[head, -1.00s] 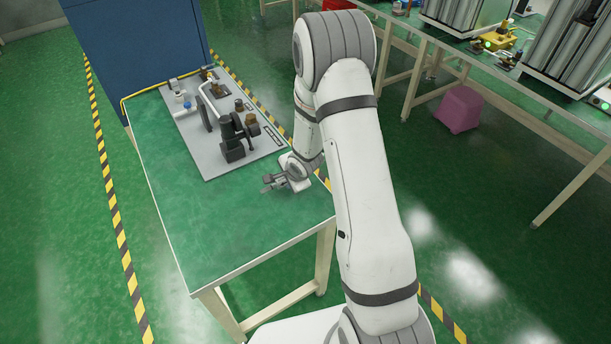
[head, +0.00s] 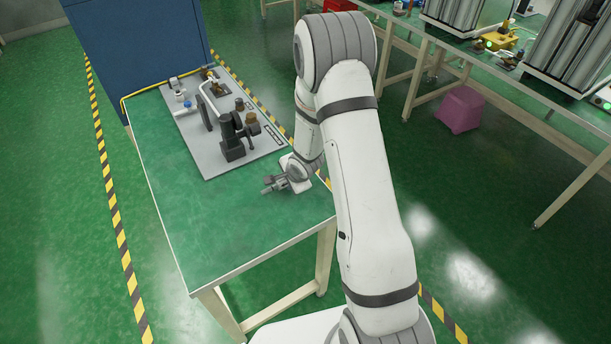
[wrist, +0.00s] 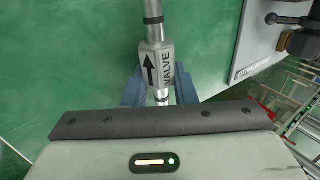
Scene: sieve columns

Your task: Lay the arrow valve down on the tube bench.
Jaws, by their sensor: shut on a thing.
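The arrow valve (wrist: 157,66) is a silvery metal piece with a black arrow and the word VALVE on its face, with tube ends along its length. In the wrist view my gripper (wrist: 160,88) is shut on it, with blue-grey fingers on both sides. The valve is over the green top of the tube bench (wrist: 80,50). In the head view my gripper (head: 270,187) is low over the right side of the tube bench (head: 215,235), near its front part. The valve is too small there to read. I cannot tell whether it touches the bench top.
A grey plate (head: 205,155) with a black clamp-like fixture (head: 232,145) and small fittings stands farther back on the bench. The front left of the bench top is clear. A blue cabinet (head: 140,50) stands behind it. A purple stool (head: 460,108) is on the floor to the right.

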